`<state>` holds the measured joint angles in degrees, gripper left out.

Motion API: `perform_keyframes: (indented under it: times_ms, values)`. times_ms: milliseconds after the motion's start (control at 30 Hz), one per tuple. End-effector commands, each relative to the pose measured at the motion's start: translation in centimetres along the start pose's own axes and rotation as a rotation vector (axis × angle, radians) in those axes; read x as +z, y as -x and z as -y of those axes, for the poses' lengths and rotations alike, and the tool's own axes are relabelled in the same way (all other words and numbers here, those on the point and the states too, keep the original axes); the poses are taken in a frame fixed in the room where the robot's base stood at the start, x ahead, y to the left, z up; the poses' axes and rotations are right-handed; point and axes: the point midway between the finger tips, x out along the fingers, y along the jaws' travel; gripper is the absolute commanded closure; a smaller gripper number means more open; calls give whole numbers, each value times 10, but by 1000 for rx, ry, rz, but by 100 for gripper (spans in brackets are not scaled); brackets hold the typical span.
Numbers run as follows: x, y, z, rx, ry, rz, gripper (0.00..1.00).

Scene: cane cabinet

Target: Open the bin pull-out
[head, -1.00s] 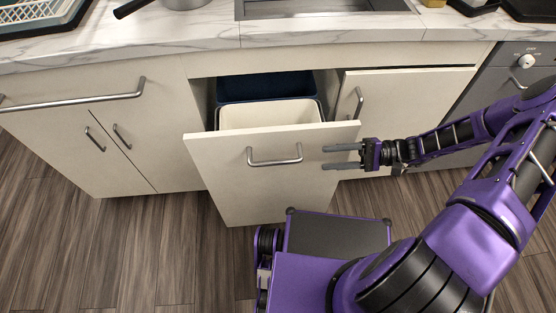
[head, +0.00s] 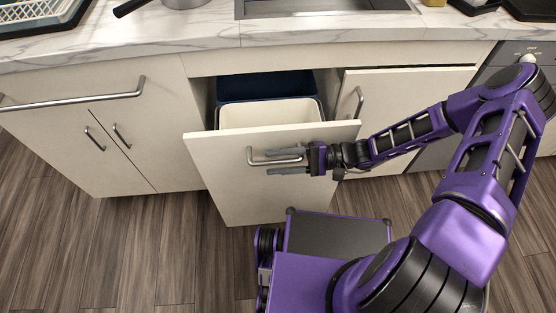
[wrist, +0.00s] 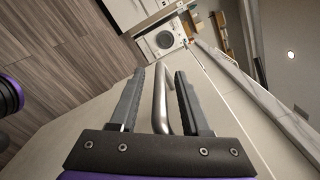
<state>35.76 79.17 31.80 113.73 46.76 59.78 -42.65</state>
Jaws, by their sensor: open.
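The bin pull-out (head: 230,170) is a cream cabinet front under the counter. It stands pulled out, with a white bin (head: 270,113) and a dark blue bin (head: 264,86) showing behind its front. Its metal bar handle (head: 252,157) is on the front; the right part is partly hidden by my gripper. My gripper (head: 278,162) is open at the handle. In the wrist view, the handle (wrist: 162,100) lies between the two open fingers (wrist: 158,97), nearer the right one, with no clear grip on it.
A cabinet door (head: 400,110) with a vertical handle is at the right, beside an oven (head: 510,75). Closed cabinet doors (head: 110,155) are at the left. A marble counter (head: 130,35) with a sink (head: 320,8) runs above. Wood floor (head: 60,240) is clear at left.

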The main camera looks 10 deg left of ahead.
Motion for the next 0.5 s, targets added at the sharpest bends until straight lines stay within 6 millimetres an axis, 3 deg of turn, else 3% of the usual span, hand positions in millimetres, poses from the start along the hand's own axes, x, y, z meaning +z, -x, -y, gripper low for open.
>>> perform_keyframes:
  times_ms: [100, 367, 500]
  values:
    - [0, 0, 0, 0, 0, 0, 53]
    - [0, 0, 0, 1, -1, -1, 100]
    - [-1, 1, -1, 2, -2, -2, 100]
